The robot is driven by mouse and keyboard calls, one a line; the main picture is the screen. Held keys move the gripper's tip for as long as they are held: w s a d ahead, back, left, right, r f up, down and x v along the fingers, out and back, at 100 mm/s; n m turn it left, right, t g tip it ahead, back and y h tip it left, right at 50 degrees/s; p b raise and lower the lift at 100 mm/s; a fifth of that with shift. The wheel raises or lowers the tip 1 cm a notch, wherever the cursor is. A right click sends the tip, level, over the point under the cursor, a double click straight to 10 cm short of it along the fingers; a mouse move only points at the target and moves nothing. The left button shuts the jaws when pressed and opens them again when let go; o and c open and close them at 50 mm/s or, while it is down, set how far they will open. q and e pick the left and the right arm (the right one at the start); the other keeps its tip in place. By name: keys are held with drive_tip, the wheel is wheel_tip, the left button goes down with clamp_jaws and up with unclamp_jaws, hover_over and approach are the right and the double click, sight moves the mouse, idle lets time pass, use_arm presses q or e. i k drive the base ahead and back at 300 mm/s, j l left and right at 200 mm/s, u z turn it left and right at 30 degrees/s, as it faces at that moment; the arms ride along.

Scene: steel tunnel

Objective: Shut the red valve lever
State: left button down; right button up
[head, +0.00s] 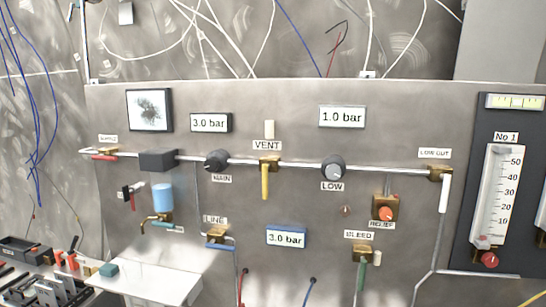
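The red valve lever (103,157) is at the far left of the grey panel in the head view, under a small label that seems to read SUPPLY. It lies about level, roughly in line with the pipe, on a small brass valve body (108,151). Neither of my grippers shows in the head view, and nothing touches the lever.
Other levers are yellow at VENT (265,181), blue at LINE (220,246), green at BLEED (363,277) and white at LOW OUT (444,194). A pale shelf (150,282) juts out below left, beside a cluttered tool area (45,285). The space before the red lever looks clear.

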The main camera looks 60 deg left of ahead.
sight(107, 157)
drive_tip(key=u, duration=3)
